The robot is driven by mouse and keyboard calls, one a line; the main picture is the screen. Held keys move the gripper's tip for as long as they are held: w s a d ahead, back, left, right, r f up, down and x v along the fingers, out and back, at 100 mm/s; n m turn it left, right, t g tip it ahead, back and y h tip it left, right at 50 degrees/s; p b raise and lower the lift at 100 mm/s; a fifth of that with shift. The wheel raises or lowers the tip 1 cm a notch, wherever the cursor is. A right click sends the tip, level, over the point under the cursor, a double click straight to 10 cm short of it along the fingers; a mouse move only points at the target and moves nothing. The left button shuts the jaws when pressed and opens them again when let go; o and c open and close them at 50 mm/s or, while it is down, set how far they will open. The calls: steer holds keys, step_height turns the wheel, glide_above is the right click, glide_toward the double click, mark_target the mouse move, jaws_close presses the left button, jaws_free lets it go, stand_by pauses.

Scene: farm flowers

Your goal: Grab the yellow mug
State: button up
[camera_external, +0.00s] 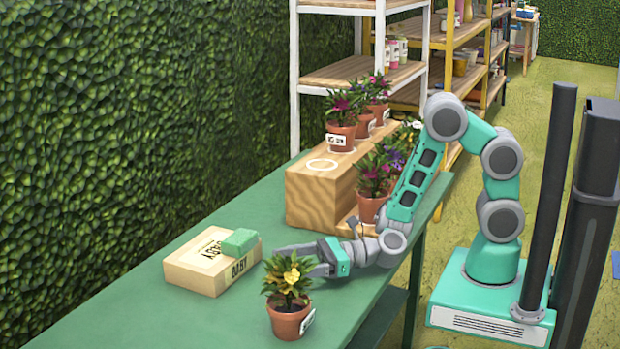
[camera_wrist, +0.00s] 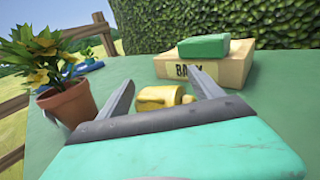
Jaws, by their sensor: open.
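The yellow mug (camera_wrist: 158,97) shows in the wrist view, low on the green table, between the two fingers of my gripper (camera_wrist: 160,78). Its lower part is hidden by the gripper body. The fingers are spread apart on either side of it; I cannot tell whether either touches it. In the external view my gripper (camera_external: 293,260) reaches left, low over the table, behind a potted plant with yellow flowers (camera_external: 288,292). I cannot make out the mug there; the plant and the fingers cover that area.
The potted plant (camera_wrist: 66,103) stands close left of my gripper in the wrist view. A wooden box (camera_external: 200,272) with a green block (camera_external: 240,242) on it lies beyond the fingers. A wooden stand (camera_external: 312,205) with several potted plants is behind my arm. The table (camera_external: 120,315) is bare at front left.

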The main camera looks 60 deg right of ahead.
steer(key=shift+w+a, duration=0.3)
steer(key=shift+w, duration=0.05)
steer(key=shift+c, duration=0.5)
